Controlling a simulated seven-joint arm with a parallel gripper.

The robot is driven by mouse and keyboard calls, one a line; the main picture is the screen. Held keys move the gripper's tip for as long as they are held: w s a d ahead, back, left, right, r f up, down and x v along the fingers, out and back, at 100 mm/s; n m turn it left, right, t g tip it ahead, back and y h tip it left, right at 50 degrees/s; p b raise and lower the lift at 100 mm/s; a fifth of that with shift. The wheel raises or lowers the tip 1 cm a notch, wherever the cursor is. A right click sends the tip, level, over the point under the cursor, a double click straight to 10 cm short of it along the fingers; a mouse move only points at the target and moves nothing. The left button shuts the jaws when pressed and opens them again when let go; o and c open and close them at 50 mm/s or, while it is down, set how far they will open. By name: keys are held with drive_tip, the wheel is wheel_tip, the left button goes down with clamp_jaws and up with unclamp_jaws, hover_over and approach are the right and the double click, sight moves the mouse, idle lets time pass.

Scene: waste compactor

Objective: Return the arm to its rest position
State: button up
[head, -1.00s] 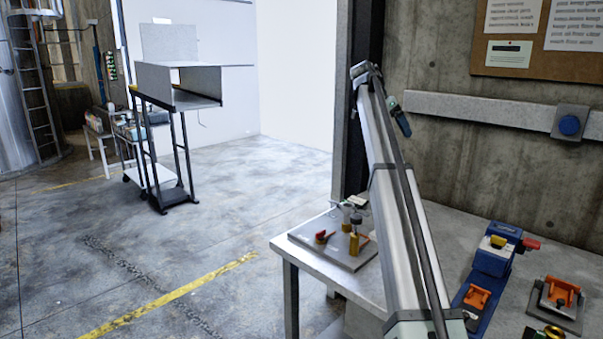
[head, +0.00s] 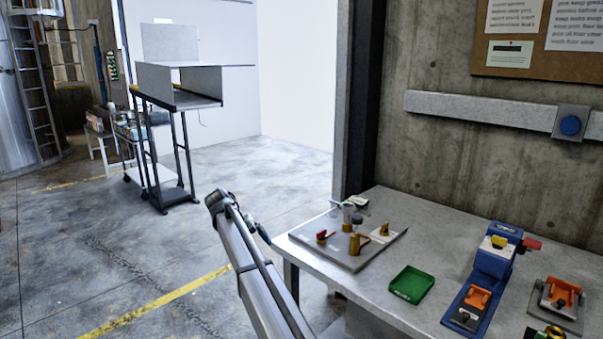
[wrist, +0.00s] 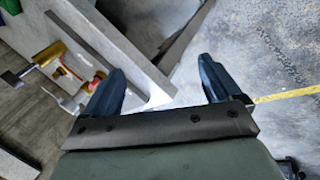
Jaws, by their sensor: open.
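My arm (head: 258,277) reaches up from the bottom of the head view, left of the table and over the floor. In the head view my gripper's fingers are mostly hidden behind the arm's end. In the wrist view my gripper (wrist: 160,85) shows two dark blue fingers spread apart, with nothing between them. The fingers point past the table's edge, with floor beneath. The grey plate with brass and red-handled fittings (head: 349,262) lies on the table, right of the arm and apart from it.
The table (head: 400,217) carries a green tray (head: 411,284), a blue device (head: 488,265) and an orange-topped fixture (head: 557,299). A concrete wall with a blue button (head: 570,125) stands behind it. Open floor (head: 120,265) lies to the left, with a wheeled stand (head: 178,110) farther back.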

drive_tip(key=s+f+n, duration=0.1)
drive_tip(key=s+f, duration=0.3)
drive_tip(key=f, duration=0.5)
drive_tip(key=s+d+f+g, duration=0.1)
drive_tip(key=s+d+f, duration=0.6)
drive_tip(key=f, duration=0.3)
drive_tip(key=s+d+f+g+y, duration=0.1)
drive_tip(key=s+d+f+g, duration=0.1)
drive_tip(key=s+d+f, duration=0.6)
drive_tip(key=s+d+f+g, duration=0.1)
drive_tip(key=s+d+f, duration=0.4)
drive_tip(key=f, duration=0.8)
drive_tip(key=s+d+f+g+y, duration=0.1)
drive_tip(key=s+d+f, duration=0.4)
drive_tip(key=s, duration=0.4)
drive_tip(key=s+d+f+g+y, duration=0.15)
drive_tip(key=s+d+f, duration=0.25)
drive_tip(key=s, duration=0.5)
drive_tip(key=s+d+f+m+g+y, duration=0.1)
drive_tip(key=s+d, duration=0.1)
drive_tip(key=s, duration=0.8)
drive_tip(key=s+d+f+m+g+y, duration=0.1)
drive_tip(key=s+d+f, duration=0.1)
drive_tip(key=s, duration=0.8)
drive_tip(key=shift+s+f, duration=0.15)
drive_tip(key=shift+s, duration=0.25)
